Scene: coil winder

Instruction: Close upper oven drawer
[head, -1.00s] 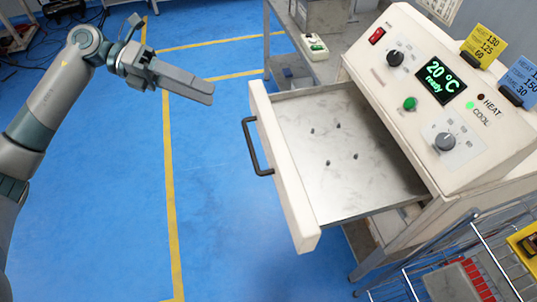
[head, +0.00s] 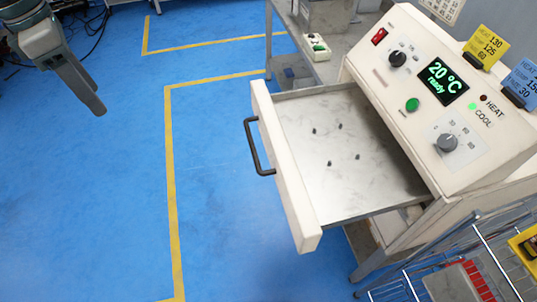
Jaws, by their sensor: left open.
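The upper oven drawer (head: 290,185) is pulled out to the left from the white oven (head: 440,90). Its metal tray floor is bare except for several small dark spots. A black bar handle (head: 256,148) is on the drawer's front. My left gripper (head: 95,108) is at the upper left, well to the left of the drawer and apart from it, with nothing visible in it. It is open, though its fingers overlap from this angle. My right gripper is out of view.
A metal table (head: 345,50) with a small white-green device (head: 315,46) stands behind the oven. A wire rack (head: 485,265) with a yellow bin (head: 525,240) is at the lower right. Blue floor left of the drawer is clear.

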